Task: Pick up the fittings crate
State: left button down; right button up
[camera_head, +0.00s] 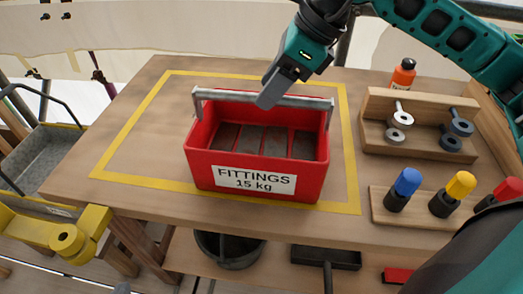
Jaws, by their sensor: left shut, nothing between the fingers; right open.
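The red fittings crate (310,186) sits on the wooden table inside a yellow taped rectangle. Its white front label reads "FITTINGS 15 kg". Dark grey pieces lie inside it. Its grey bar handle (220,95) stands raised across the top. My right gripper (270,92), on the arm coming in from the right, is open at the middle of the handle. The near finger covers part of the bar; the far finger is hidden, and I cannot tell whether the fingers touch the bar.
To the right stand a wooden rack (415,104) with metal eye fittings, an orange bottle (403,74), and a wooden block (415,216) with blue, yellow and red capped pieces. A black bucket (230,252) is below the table. The tabletop left of the crate is clear.

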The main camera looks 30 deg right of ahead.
jog(key=x, duration=0.5)
jog(key=shift+a, duration=0.15)
jog(key=shift+f+b, duration=0.25)
jog(key=shift+b, duration=0.4)
grip_shut()
dwell(0.5)
jog(key=shift+r, duration=0.1)
dwell(0.9)
